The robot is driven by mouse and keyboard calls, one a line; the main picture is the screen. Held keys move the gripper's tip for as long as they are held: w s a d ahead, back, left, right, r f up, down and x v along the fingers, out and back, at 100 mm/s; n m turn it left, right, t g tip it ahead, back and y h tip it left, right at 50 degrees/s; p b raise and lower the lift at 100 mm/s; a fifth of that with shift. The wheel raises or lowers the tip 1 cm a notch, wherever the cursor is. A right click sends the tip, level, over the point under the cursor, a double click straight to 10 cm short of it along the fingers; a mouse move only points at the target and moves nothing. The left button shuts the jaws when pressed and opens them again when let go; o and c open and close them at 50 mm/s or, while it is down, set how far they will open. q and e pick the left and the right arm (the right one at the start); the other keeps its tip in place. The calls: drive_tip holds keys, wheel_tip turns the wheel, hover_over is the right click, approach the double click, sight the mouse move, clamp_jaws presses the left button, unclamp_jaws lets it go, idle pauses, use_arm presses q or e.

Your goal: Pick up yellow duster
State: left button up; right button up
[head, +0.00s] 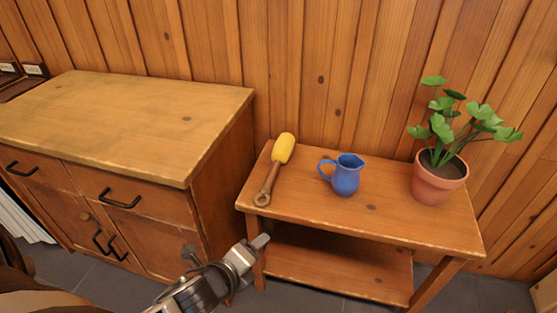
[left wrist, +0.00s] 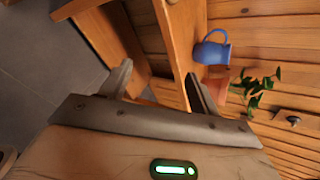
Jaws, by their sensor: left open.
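The yellow duster (head: 282,150) lies on the left end of the small wooden side table (head: 385,227), its yellow head toward the wall and its brown handle toward the front edge. My left gripper (head: 228,248) is open and empty, in front of the table's left front corner, apart from the duster. In the left wrist view, the two fingers of my left gripper (left wrist: 160,82) are spread, with the table (left wrist: 178,45) beyond them. I cannot make out the duster in that view. My right gripper is not in view.
A blue jug (head: 346,176) stands right of the duster, and a potted plant (head: 438,180) stands at the table's right end. A wooden cabinet (head: 130,115) with black handles is at the left. The table has a lower shelf (head: 335,267). A plank wall is behind.

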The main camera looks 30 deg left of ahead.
use_arm(q)
drive_tip(key=w+a+m+t+y+b, duration=0.15)
drive_tip(key=w+a+m, duration=0.35)
drive_tip(key=m, duration=0.5)
drive_tip(key=m+b, duration=0.1)
drive_tip(key=b, duration=0.1)
approach(263, 196)
drive_tip(key=w, duration=0.1)
drive_tip(key=w+f, duration=0.1)
drive_tip(key=shift+w+a+f+y, duration=0.1)
drive_tip(key=shift+w+a+y, duration=0.15)
drive_tip(key=shift+y, duration=0.1)
drive_tip(key=x, duration=0.1)
drive_tip(key=b+x, duration=0.1)
drive_tip(key=x, duration=0.2)
drive_tip(key=shift+w+d+f+b, duration=0.2)
drive_tip(key=shift+w+f+b, duration=0.05)
drive_tip(key=shift+w+b, duration=0.1)
drive_tip(key=shift+w+a, duration=0.1)
drive_tip(key=shift+w, duration=0.25)
drive_tip(key=c, duration=1.1)
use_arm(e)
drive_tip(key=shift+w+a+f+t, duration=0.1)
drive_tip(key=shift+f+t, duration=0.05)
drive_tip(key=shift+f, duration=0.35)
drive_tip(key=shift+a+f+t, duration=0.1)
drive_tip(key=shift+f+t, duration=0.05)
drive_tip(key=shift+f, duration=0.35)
